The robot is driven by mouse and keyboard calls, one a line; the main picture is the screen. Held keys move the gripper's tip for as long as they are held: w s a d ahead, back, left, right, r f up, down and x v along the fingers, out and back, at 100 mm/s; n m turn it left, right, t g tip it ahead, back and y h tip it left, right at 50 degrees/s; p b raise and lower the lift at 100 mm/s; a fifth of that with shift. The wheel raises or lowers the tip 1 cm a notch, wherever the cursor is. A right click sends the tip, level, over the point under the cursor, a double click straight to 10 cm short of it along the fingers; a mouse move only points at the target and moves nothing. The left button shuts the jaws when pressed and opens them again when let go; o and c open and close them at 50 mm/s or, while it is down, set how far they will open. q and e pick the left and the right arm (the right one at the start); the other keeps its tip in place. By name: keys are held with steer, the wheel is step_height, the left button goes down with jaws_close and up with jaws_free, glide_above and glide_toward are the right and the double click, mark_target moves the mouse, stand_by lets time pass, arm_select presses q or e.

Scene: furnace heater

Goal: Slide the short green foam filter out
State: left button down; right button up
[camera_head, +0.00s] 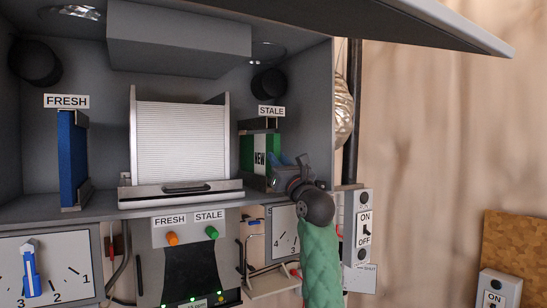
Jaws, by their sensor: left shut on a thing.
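The short green foam filter (246,151) stands upright in a dark holder under the STALE label (271,111), on the right side of the open furnace cabinet. My left gripper (279,174) is at the filter's lower right edge, shut on the filter. The fingertips are small and partly hidden, so the exact contact is hard to see. My right gripper is not in view.
A blue filter (72,158) stands under the FRESH label (66,101). A white pleated block (180,143) sits between them on a tray (180,195). The cabinet's right wall (327,130) is close beside my gripper. The raised lid (400,25) hangs above.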

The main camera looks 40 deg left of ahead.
arm_select(q)
steer(key=shift+s+d, duration=0.3)
steer(key=shift+d, duration=0.6)
steer(key=shift+s+d, duration=0.25)
steer(key=shift+d, duration=0.65)
steer(key=shift+s+d, duration=0.1)
steer(key=shift+d, duration=0.15)
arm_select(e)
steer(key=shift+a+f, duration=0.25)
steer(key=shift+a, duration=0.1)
